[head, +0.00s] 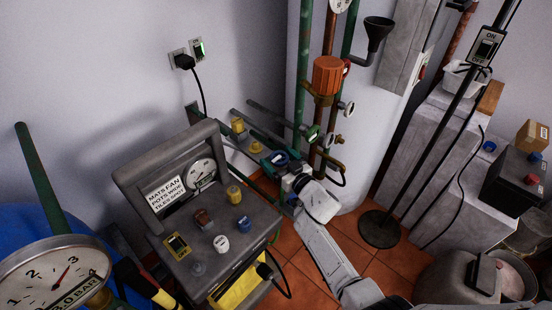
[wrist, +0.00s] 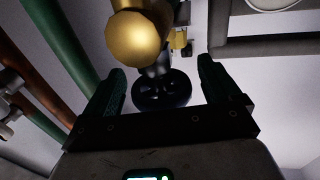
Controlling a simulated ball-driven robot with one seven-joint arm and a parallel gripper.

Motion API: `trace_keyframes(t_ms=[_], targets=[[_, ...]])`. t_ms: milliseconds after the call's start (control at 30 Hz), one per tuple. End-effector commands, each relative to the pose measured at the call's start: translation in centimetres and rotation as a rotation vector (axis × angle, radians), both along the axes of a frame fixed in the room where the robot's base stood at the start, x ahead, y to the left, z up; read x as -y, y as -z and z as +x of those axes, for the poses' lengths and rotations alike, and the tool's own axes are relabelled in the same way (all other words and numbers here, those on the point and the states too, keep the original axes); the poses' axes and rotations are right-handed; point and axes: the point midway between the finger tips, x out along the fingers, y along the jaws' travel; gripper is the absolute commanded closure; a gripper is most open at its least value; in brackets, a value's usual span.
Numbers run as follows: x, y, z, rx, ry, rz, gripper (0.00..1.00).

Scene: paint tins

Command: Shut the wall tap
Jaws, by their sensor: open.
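The wall tap's round handwheel (wrist: 162,90) looks dark in the wrist view. It sits between the two fingers of my gripper (wrist: 162,70), with a gap on both sides. A large brass knob (wrist: 138,38) is in front of its stem and hides part of it. In the head view, a dark blue wheel (head: 280,157) shows at the end of my arm, by the wall pipes. My gripper (head: 270,161) is open around it there, partly hidden by its own body. I cannot tell whether a finger touches the wheel.
A grey control box (head: 222,212) with gauge and knobs stands close left of my arm. Vertical pipes with an orange valve body (head: 328,75) and small side valves rise just right. A lamp stand base (head: 380,229) stands on the tiled floor further right.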

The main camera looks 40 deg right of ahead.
Motion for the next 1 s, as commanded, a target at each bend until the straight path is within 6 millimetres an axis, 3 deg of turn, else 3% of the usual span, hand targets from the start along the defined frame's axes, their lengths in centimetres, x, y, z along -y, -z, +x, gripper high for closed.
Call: trace_keyframes(t_ms=[167, 467, 1000], targets=[[0.20, 0.04, 1.37, -0.001, 0.000, 0.000, 0.10], [0.24, 0.00, 1.54, -0.001, 0.001, 0.000, 0.10], [0.25, 0.00, 1.52, -0.001, 0.001, 0.000, 0.60]])
